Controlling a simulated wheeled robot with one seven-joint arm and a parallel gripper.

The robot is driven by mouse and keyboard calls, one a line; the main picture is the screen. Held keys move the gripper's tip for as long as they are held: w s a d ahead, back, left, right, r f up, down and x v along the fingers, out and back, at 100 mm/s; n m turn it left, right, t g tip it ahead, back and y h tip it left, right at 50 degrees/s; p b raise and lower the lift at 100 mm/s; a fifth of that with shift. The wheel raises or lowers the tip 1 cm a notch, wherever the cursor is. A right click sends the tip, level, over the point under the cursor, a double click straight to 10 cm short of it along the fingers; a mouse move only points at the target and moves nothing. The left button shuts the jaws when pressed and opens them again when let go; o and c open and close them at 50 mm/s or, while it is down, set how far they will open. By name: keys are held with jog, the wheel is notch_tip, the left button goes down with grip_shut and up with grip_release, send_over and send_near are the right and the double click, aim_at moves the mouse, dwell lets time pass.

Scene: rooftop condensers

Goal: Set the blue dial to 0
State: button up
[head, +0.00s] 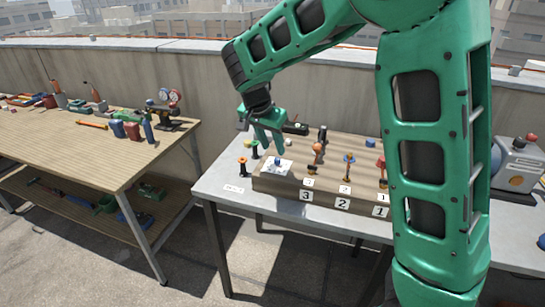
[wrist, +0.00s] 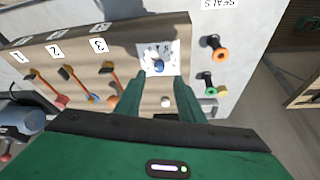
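The blue dial (head: 278,161) sits on a white plate (head: 284,167) at the left end of the wooden panel on the grey table. In the wrist view the blue dial (wrist: 159,66) shows between and just beyond my fingertips, on the white plate (wrist: 173,48). The plate's marks are too small to read, so I cannot tell the dial's setting. My gripper (head: 279,151) points down above the dial. In the wrist view my gripper (wrist: 160,75) is open, with a finger on each side of the dial. I cannot tell whether it touches.
Several levers with orange handles (wrist: 107,69) stand beside the dial, by labels 3, 2 and 1. Green (head: 255,149) and orange (head: 243,163) spools stand left of the panel. A wooden workbench (head: 70,150) with tools is at the left. A grey machine (head: 517,160) stands at the right.

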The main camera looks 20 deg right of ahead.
aim_at(276, 158)
jog(key=x, duration=0.5)
jog(key=shift+d+f, duration=0.15)
jog(key=shift+f, duration=0.25)
grip_shut()
jog(key=shift+w, duration=0.1)
jog(key=shift+r, duration=0.1)
